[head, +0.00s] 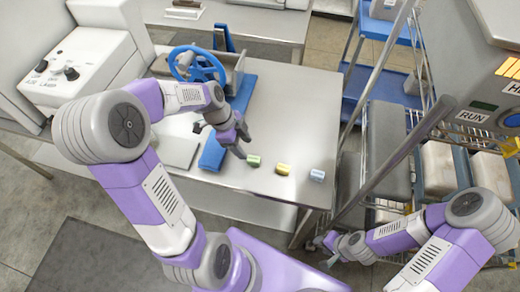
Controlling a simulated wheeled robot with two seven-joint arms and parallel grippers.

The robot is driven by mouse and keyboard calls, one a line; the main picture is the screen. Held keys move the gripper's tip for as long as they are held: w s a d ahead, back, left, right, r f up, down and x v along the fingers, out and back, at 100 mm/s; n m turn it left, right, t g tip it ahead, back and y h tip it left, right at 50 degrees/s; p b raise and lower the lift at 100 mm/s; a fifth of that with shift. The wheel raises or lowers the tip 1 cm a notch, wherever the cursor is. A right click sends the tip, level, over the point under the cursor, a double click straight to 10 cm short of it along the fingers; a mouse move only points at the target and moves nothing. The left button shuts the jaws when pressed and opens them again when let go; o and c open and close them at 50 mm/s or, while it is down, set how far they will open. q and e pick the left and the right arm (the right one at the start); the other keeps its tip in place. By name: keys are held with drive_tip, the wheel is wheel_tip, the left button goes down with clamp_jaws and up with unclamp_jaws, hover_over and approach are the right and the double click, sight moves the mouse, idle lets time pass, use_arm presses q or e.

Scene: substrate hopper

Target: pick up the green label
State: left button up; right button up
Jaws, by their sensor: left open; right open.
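The green label (254,161) is a small roll-like piece on the steel table, the leftmost of three small pieces in a row. My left gripper (229,149) is open just to the left of it and above the table. One finger appears close to the green label, but I cannot tell whether it touches. My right gripper (328,254) is low, beyond the table's front right corner, away from the label; it is small in view and appears empty.
A yellow piece (283,169) and a pale blue piece (317,175) lie right of the green one. A blue handwheel (197,66) stands behind my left arm. A rack (384,150) with grey bins stands at the right. The table's middle is clear.

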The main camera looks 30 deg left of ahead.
sight(253, 159)
use_arm(q)
drive_tip(key=x, duration=0.3)
drive_tip(key=b+x, duration=0.1)
drive_tip(key=x, duration=0.2)
drive_tip(key=shift+s+d+f, duration=0.15)
drive_tip(key=shift+d+f, duration=0.1)
drive_tip(key=shift+d, duration=0.15)
clamp_jaws()
